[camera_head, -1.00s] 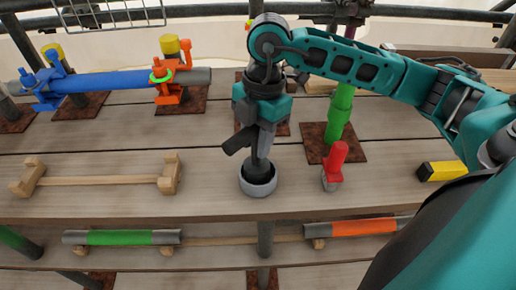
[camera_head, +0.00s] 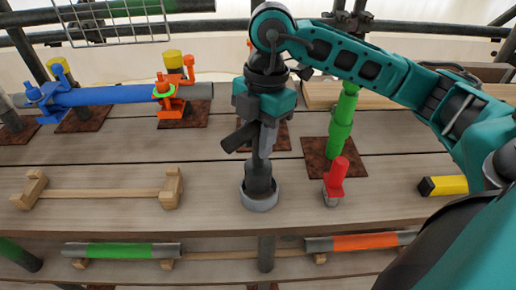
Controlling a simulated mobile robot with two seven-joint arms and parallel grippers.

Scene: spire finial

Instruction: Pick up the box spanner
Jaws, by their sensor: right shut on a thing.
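My right gripper (camera_head: 262,150) points down over the middle of the platform. It is shut on the upper part of a dark upright tube, which I take to be the box spanner (camera_head: 260,181). A black bar (camera_head: 240,137) sticks out to the left beside the fingers. The spanner's lower end sits in, or just above, a round grey cup (camera_head: 259,202) on the boards. The cup's rim hides that end, so I cannot tell whether it is clear. My left gripper is not in view.
A red-handled piece (camera_head: 336,179) stands close to the right of the cup, with a green post (camera_head: 341,125) behind it. A yellow-and-black block (camera_head: 443,185) lies further right. A wooden rack (camera_head: 100,194) lies left. A blue pipe (camera_head: 110,95) with clamps runs at the back left.

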